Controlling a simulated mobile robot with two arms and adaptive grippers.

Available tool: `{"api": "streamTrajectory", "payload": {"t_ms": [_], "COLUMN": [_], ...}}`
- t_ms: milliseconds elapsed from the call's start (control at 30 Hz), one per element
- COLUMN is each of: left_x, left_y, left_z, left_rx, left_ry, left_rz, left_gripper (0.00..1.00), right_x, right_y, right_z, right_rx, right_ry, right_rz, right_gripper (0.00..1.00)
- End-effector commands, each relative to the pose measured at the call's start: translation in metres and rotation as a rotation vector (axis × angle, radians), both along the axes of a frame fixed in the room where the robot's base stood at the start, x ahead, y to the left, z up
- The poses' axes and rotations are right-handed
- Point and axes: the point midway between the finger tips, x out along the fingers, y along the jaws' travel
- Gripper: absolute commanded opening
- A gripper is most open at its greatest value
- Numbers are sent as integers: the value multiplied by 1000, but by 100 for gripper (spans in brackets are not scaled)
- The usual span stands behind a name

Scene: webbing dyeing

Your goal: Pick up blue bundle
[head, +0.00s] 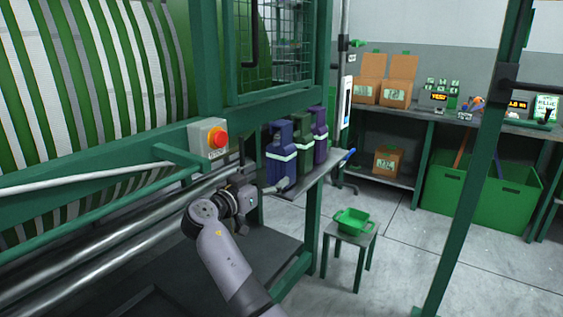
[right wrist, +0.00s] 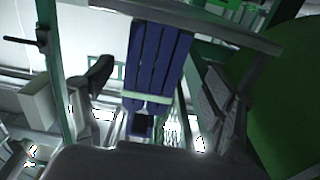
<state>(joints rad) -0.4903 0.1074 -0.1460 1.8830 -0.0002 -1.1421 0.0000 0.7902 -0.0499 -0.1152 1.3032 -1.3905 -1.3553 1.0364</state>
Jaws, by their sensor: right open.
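The blue bundle (head: 279,158) stands upright on a narrow grey shelf (head: 322,178) on the green machine frame, with a pale band around it. It is the nearest in a row with a green bundle (head: 300,128) and a purple bundle (head: 319,148). My right gripper (head: 272,187) is open, just left of the blue bundle's lower part. In the right wrist view the blue bundle (right wrist: 158,58) appears between the spread fingers, its pale band facing me. I cannot tell whether the fingers touch it. My left gripper is not in view.
A control box (head: 208,139) with a red button is on the machine frame left of the shelf. Below right, a green basket (head: 352,220) sits on a small stool (head: 346,234). A green post (head: 480,150) stands at right. The floor between is clear.

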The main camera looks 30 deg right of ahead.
Motion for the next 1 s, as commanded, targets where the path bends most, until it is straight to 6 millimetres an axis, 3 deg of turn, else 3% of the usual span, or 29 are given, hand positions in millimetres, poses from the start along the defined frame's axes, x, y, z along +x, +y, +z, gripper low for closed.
{"api": "streamTrajectory", "payload": {"t_ms": [400, 633, 1000], "left_x": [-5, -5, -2], "left_y": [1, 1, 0], "left_z": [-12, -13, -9], "left_rx": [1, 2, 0], "left_ry": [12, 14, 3], "left_rz": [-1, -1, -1], "left_gripper": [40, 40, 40], "right_x": [13, 14, 14], "right_y": [-49, -50, -49], "right_z": [-4, -4, -4], "right_rx": [-1, 0, 0], "right_ry": [2, 1, 1], "right_rz": [-1, 0, 0], "right_gripper": [78, 78, 53]}}
